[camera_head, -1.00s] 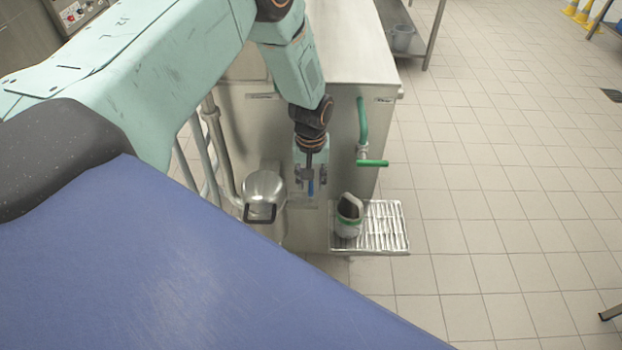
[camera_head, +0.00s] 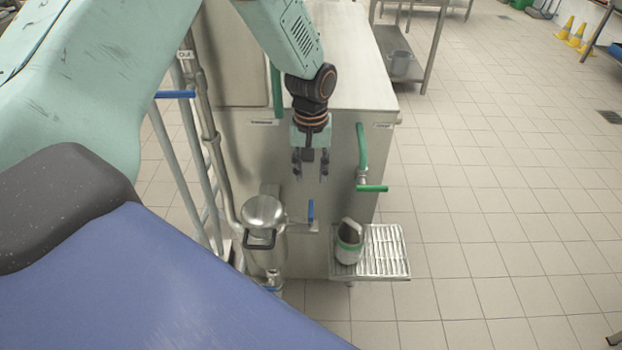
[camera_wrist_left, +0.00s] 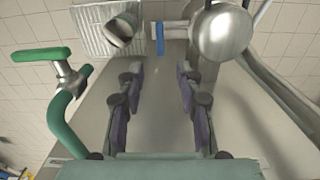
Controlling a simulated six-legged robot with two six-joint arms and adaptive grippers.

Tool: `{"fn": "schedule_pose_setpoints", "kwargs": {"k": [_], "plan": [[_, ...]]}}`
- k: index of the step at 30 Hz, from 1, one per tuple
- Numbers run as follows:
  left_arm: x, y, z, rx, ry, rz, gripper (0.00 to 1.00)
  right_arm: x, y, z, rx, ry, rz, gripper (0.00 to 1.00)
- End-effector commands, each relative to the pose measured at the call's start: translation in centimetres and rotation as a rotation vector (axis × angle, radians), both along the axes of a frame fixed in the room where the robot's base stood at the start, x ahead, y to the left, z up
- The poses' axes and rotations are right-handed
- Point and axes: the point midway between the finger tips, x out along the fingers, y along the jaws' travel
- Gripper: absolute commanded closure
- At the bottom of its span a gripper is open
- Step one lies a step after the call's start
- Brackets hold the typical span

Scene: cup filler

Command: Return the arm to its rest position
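My left arm comes in from the upper left in the head view. Its gripper (camera_head: 311,168) hangs open and empty in front of the steel tank. In the left wrist view the gripper's fingers (camera_wrist_left: 156,88) are spread apart with nothing between them. A blue-handled tap (camera_head: 310,211) is below the gripper and apart from it; the blue handle (camera_wrist_left: 160,39) also shows beyond the fingertips in the wrist view. My right gripper is not in view.
A steel canister (camera_head: 263,217) stands left of the tap. A green pipe with a green-handled valve (camera_head: 371,188) is on the tank (camera_head: 345,75) to the right of the gripper. Pipes and rails run at the left. The tiled floor (camera_head: 490,220) at right is open.

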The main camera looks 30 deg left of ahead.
Motion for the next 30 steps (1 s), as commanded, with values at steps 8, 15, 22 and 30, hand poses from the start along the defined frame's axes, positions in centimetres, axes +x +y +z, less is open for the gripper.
{"fn": "schedule_pose_setpoints", "kwargs": {"k": [8, 15, 22, 30], "plan": [[0.0, 0.0, 0.1, 0.0, 0.0, 0.0, 0.64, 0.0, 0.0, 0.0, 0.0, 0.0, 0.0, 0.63], [0.0, 0.0, 0.1, 0.0, 0.0, 0.0, 0.64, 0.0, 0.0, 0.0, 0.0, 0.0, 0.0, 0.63], [2.1, -0.6, -0.2, -0.011, -0.129, -0.089, 0.64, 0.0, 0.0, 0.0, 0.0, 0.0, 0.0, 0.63], [-1.7, -4.7, -5.9, -0.027, -0.312, -0.269, 0.64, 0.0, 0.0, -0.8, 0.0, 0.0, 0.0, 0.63]]}}
